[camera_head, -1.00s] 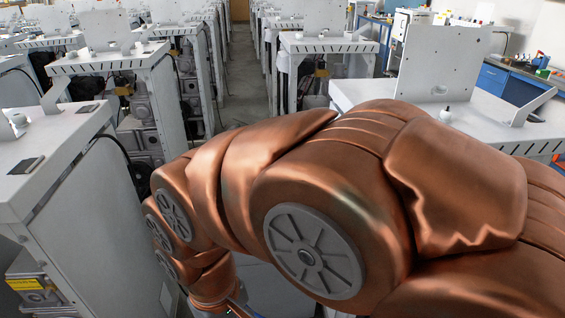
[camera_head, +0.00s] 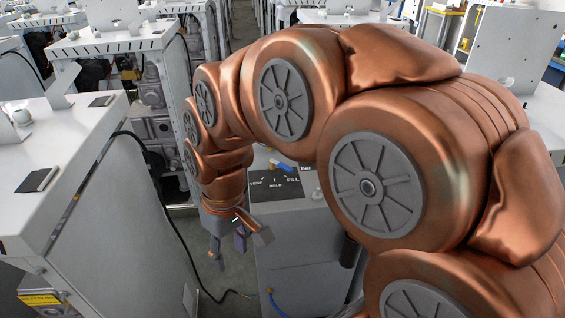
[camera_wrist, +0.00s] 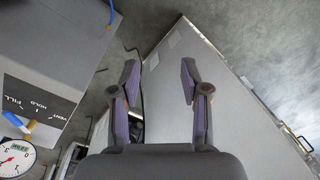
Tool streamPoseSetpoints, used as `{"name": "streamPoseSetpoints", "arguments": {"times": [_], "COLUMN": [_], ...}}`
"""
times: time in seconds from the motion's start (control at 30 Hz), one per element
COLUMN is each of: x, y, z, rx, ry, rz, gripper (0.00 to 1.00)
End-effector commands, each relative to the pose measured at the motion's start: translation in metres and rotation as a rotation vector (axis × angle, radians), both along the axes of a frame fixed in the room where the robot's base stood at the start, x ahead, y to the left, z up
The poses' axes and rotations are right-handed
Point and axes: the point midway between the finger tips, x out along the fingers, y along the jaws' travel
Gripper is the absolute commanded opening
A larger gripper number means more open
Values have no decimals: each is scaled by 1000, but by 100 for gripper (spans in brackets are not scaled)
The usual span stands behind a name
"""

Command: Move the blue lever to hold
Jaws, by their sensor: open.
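The blue lever (camera_head: 284,167) is on top of a grey dispenser unit (camera_head: 300,245), behind a dark label plate (camera_head: 272,188) marked VENT, HOLD and FILL. The lever also shows at the left edge of the wrist view (camera_wrist: 13,119), with a yellow part beside it. I cannot tell which mark it is set to. My gripper (camera_head: 230,252) hangs to the left of the unit, apart from the lever. In the wrist view my gripper (camera_wrist: 159,80) has its fingers spread, with nothing between them.
A round dial gauge (camera_wrist: 14,158) sits near the lever. A white cabinet (camera_head: 110,215) stands left of my gripper, with a narrow floor gap between it and the unit. A black cable (camera_head: 180,235) runs down that gap. A blue hose (camera_head: 273,302) shows at the unit's front.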

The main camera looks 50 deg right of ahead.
Motion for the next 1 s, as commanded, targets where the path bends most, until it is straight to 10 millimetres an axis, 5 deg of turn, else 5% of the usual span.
{"name": "streamPoseSetpoints", "arguments": {"times": [0.27, 0.5, 0.7, 0.8, 1.0], "x": [99, 150, 159, 156, 153], "y": [-86, -200, -295, -326, -350], "z": [4, -1, -10, -14, -18], "rx": [52, 34, -18, -40, -58], "ry": [-162, -305, -388, -408, -423], "rz": [15, -6, -41, -51, -59], "gripper": [46, 46, 46, 46, 46]}}
